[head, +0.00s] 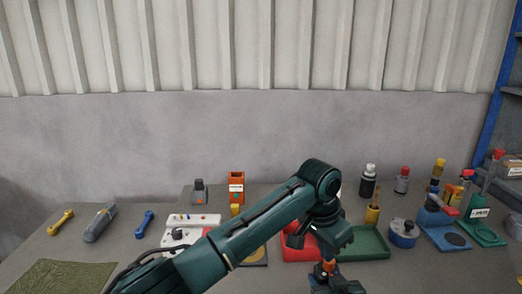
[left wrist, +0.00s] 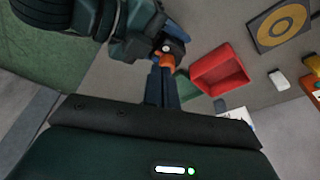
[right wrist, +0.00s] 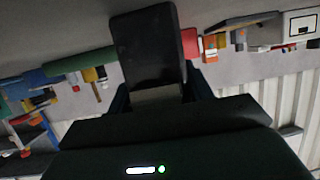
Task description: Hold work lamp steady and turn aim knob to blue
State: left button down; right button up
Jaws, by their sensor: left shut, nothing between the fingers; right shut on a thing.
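My left gripper (left wrist: 162,72) is shut and empty in the left wrist view. Its fingertips are close to a small orange part (left wrist: 167,60) with a pale round spot; I cannot tell whether they touch. The orange part also shows in the head view (head: 328,267), below my left wrist. My right gripper is shut on a black block-like thing (right wrist: 148,45), seemingly the work lamp, which fills the middle of the right wrist view. Most of the lamp is hidden by my arms in the head view, and no blue mark on the knob can be made out.
A red tray (head: 300,250) and a green tray (head: 365,244) lie on the bench behind my left arm. Wrenches and a grey tool (head: 100,222) lie at left, near a green mat (head: 62,277).

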pick_arm(q)
jog(key=shift+r, duration=0.75)
jog(key=shift+w+a+f, duration=0.2)
jog(key=shift+w+f, duration=0.2)
jog(key=shift+f, duration=0.6)
jog(key=shift+w+a+f, duration=0.25)
jog(key=shift+w+f, duration=0.1)
jog(key=shift+f, duration=0.7)
jog(key=shift+w+a+f, duration=0.2)
jog(key=shift+w+f, duration=0.2)
jog(key=shift+f, duration=0.6)
jog(key=shift+d, duration=0.3)
jog(key=shift+s+d, duration=0.1)
jog(key=shift+s, duration=0.05)
jog(key=shift+s+d, duration=0.15)
jog(key=shift+s, duration=0.2)
jog(key=shift+s+d+r, duration=0.1)
jog(key=shift+s+d, duration=0.15)
jog(key=shift+s, duration=0.05)
